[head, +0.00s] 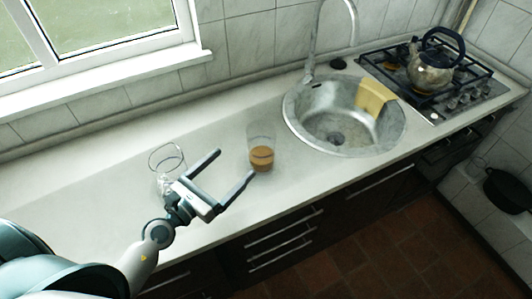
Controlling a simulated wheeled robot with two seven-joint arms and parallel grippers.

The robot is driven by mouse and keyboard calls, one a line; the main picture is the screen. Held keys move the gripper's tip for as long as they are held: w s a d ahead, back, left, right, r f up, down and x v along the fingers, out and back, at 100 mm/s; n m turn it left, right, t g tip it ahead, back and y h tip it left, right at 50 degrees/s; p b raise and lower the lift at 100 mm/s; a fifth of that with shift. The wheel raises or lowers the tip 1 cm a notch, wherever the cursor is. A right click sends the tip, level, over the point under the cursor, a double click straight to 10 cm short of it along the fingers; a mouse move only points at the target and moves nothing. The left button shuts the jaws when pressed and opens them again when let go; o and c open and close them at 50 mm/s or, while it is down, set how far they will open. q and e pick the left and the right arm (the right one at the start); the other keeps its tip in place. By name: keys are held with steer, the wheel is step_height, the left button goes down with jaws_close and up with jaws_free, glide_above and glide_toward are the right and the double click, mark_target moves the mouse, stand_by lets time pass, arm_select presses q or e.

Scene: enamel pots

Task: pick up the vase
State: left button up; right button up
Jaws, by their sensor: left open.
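A tall clear vessel with brown contents (262,156) stands upright on the pale counter. A second clear glass vessel (168,180) with a round rim stands on the counter to its left, partly behind my left gripper. I cannot tell for sure which of the two is the vase. My left gripper (235,163) is open and empty, with its fingers pointing up and to the right. The brown-filled vessel is just beyond the fingertips and does not appear to be between them. My right gripper is not in view.
A round sink (300,115) with a yellow cloth or sponge (374,97) and a tall tap (311,50) lies to the right. A kettle (431,70) stands on the gas hob (462,97). The counter (70,190) is clear at the left, below the window.

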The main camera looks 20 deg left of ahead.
arm_select(q)
steer(key=b, duration=0.4)
glide_toward(253, 158)
steer(key=shift+w+d+r, duration=0.1)
steer(key=shift+w+r, duration=0.15)
steer(key=shift+r, duration=0.15)
steer(key=shift+f+b, duration=0.4)
steer(key=shift+b, duration=0.2)
steer(key=shift+s, duration=0.1)
steer(key=shift+w+d+r+p, duration=0.15)
steer(key=shift+w+p, duration=0.25)
steer(key=shift+w, duration=0.2)
steer(key=p+x, duration=0.3)
steer(key=x, duration=0.8)
